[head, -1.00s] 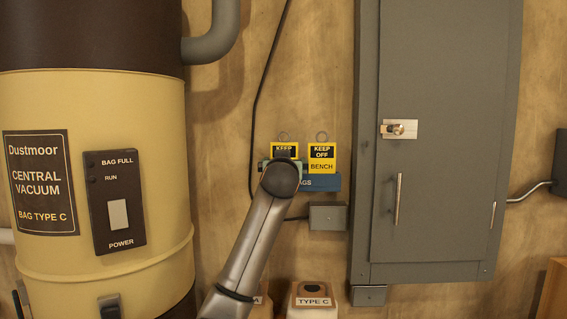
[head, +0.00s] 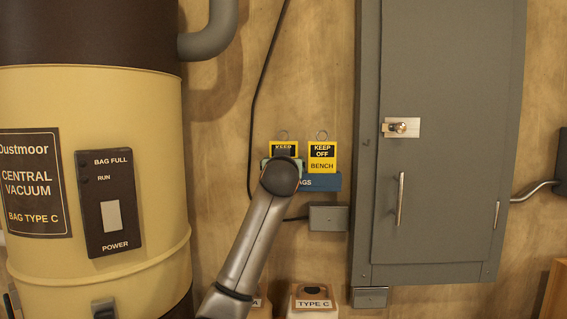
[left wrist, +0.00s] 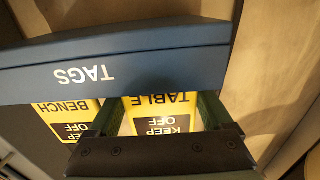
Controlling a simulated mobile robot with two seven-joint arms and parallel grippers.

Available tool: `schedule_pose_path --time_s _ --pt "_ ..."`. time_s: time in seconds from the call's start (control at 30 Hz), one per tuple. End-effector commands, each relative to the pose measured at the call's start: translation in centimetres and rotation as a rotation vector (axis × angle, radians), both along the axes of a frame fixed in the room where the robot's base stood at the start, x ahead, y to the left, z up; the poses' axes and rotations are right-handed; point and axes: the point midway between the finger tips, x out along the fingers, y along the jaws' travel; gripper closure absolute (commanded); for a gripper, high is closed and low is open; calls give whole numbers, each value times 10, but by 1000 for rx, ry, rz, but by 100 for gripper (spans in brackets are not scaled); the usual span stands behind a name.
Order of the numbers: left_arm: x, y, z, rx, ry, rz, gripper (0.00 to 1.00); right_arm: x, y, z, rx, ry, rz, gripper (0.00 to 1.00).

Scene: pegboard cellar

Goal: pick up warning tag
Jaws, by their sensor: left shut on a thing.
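My left gripper (head: 282,164) is shut on the left one of two yellow-and-black warning tags (head: 290,145), in front of the wall. In the left wrist view this tag (left wrist: 158,117) reads "KEEP OFF TABLE" upside down, with one green finger on each side of it. In the head view my wrist hides its lower part; a ring shows at its top. The second tag (head: 322,161), "KEEP OFF BENCH", stands just to its right. A blue holder marked "TAGS" (head: 325,183) is at the tags' lower edges. My right gripper is in neither view.
A large cream vacuum drum (head: 150,160) fills the left. A black cable (head: 262,90) runs down the wall behind my gripper. A "TYPE C" container (head: 314,297) is below.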

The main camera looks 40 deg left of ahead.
Motion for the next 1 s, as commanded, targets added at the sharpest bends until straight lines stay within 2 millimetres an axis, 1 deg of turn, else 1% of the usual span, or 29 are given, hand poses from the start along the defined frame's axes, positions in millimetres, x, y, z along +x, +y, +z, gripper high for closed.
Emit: schedule_pose_path --time_s 0.03,0.13,0.17,0.33,0.47,0.67,1.0 --pt "0 0 0 -1 1 0 64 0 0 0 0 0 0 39" --pt "0 0 0 -1 1 0 75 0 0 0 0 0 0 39" --pt "0 0 0 -1 1 0 78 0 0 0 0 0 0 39" --pt "0 0 0 -1 1 0 78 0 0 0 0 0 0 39" --pt "0 0 6 -2 -1 0 78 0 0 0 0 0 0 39" --pt "0 0 27 -2 -3 -1 78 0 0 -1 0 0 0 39" --pt "0 -1 74 -1 -2 -2 78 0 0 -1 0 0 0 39"
